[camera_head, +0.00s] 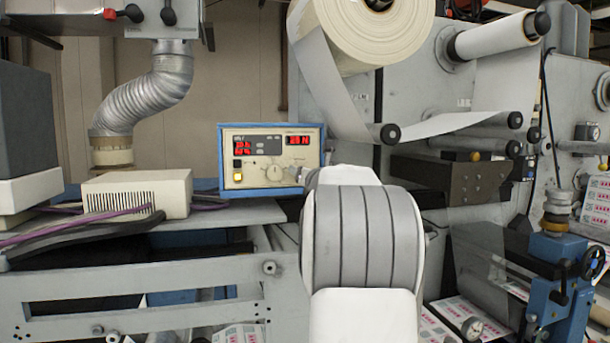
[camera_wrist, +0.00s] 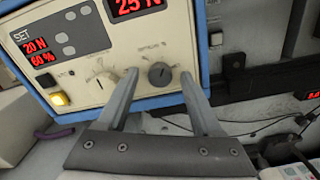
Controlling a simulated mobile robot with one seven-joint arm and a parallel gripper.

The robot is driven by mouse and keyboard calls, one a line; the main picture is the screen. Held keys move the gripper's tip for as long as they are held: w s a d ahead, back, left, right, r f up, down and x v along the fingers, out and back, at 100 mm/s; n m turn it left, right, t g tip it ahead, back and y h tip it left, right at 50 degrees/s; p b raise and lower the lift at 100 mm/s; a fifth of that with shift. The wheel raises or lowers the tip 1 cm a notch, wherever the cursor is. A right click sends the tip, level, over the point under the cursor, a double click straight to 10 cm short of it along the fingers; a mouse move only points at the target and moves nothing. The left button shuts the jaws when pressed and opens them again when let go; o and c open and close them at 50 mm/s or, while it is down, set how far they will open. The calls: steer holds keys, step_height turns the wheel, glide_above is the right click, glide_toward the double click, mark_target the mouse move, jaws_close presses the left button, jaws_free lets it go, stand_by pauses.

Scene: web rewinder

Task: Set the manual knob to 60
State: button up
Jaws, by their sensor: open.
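The control box (camera_wrist: 125,60) has a cream face and a blue frame. A dark round knob (camera_wrist: 160,74) with a pointer mark sits at its lower right, and a cream knob (camera_wrist: 104,82) with a printed scale is left of it. The knob labels are too blurred to read, so I cannot tell which is the manual one. My gripper (camera_wrist: 159,77) is open, with one finger on each side of the dark knob; contact cannot be told. The red SET display (camera_wrist: 40,50) reads 20 N and 60 %. In the head view, my arm hides the box's (camera_head: 270,150) lower right corner.
A lit yellow button (camera_wrist: 60,99) is at the box's lower left. The larger red display (camera_wrist: 134,5) reads 25 N. A beige vented box (camera_head: 137,193) and purple cables (camera_head: 80,228) lie left of the control box. The paper roll (camera_head: 372,30) and rewinder rollers are to the right.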

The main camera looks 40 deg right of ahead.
steer(key=b+v, duration=0.3)
steer(key=v, duration=1.4)
steer(key=shift+s, duration=0.2)
